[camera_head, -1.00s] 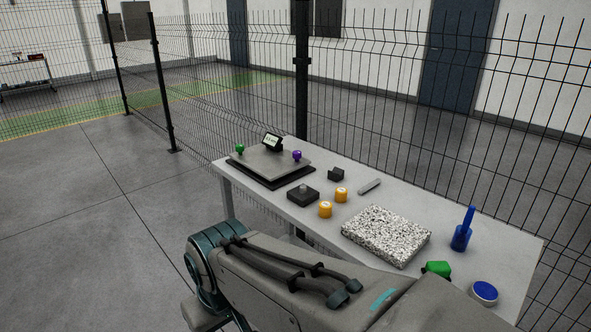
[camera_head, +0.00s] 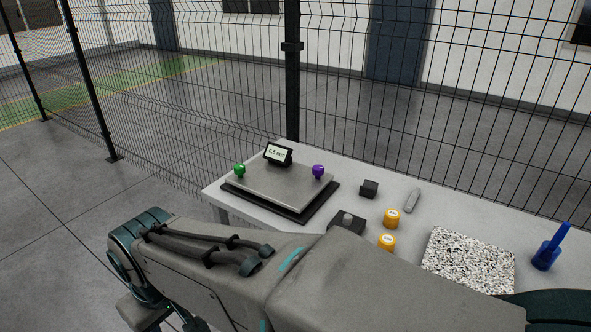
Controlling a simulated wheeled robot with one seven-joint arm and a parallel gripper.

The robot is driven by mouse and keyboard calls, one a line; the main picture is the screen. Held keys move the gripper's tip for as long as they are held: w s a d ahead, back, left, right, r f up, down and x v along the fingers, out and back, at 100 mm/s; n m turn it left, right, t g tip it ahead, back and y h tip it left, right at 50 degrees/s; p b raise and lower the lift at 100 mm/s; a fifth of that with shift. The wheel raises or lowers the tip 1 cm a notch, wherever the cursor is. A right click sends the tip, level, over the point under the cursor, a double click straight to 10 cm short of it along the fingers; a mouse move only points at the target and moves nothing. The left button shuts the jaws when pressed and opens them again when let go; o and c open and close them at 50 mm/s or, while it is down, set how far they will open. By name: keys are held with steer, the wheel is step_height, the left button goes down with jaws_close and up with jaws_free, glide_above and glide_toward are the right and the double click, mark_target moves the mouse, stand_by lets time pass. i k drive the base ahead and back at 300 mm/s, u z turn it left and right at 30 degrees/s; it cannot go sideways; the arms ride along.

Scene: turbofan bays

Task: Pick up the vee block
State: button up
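A small dark block (camera_head: 369,188), which looks like the vee block, sits on the light grey table (camera_head: 327,160), right of the metal plate. It is small in the picture, and I cannot make out its groove clearly. It stands clear of the things around it, and nothing covers it. My arm crosses the bottom of the head view and runs out toward the lower right. My gripper is not in view.
Nearby are a dark base (camera_head: 340,224), orange-sided pots (camera_head: 391,218) (camera_head: 387,242), a grey bar (camera_head: 412,200), a speckled slab (camera_head: 468,263) and a blue tool (camera_head: 547,252). A mesh fence (camera_head: 480,120) stands behind.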

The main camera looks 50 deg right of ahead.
mark_target(369, 190)
steer(key=i, duration=0.7)
steer(key=z, duration=2.9)
steer(key=i, duration=0.5)
